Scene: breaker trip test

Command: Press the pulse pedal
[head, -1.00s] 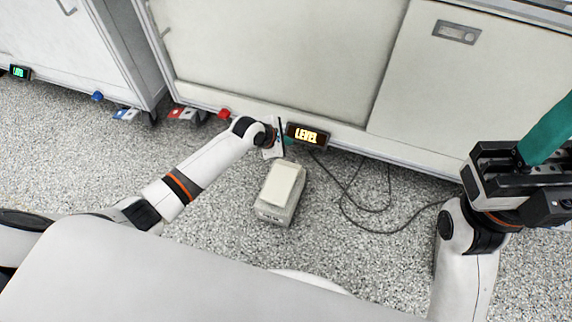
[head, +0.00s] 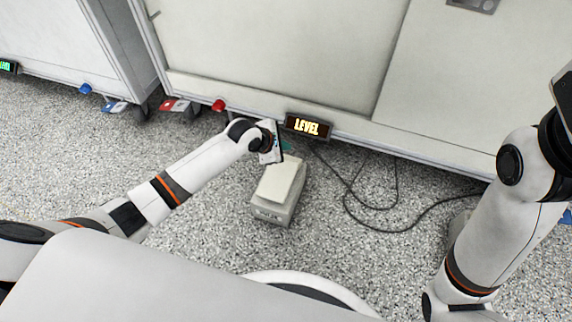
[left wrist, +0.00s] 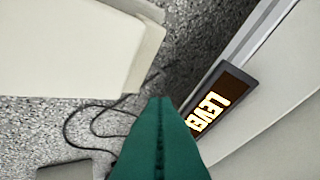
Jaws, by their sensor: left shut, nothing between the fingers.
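The pedal (head: 282,181) is a box on the speckled floor with a pale cream top plate and a grey base. It also shows large at the upper left of the left wrist view (left wrist: 75,45). My left gripper (head: 286,146) is just beyond the pedal's far end, beside the cabinet's lower edge. Its teal fingers (left wrist: 160,105) are together with nothing between them. In the left wrist view they appear apart from the pedal; their height above it is hard to tell. My right arm is at the right edge, its fingers out of view.
A lit display (head: 307,126) reading LEVEL is on the lower edge of the pale cabinet (head: 270,50). Dark cables (head: 375,205) lie on the floor right of the pedal. A red knob (head: 218,105) and a red-and-white plate (head: 178,106) are to the left.

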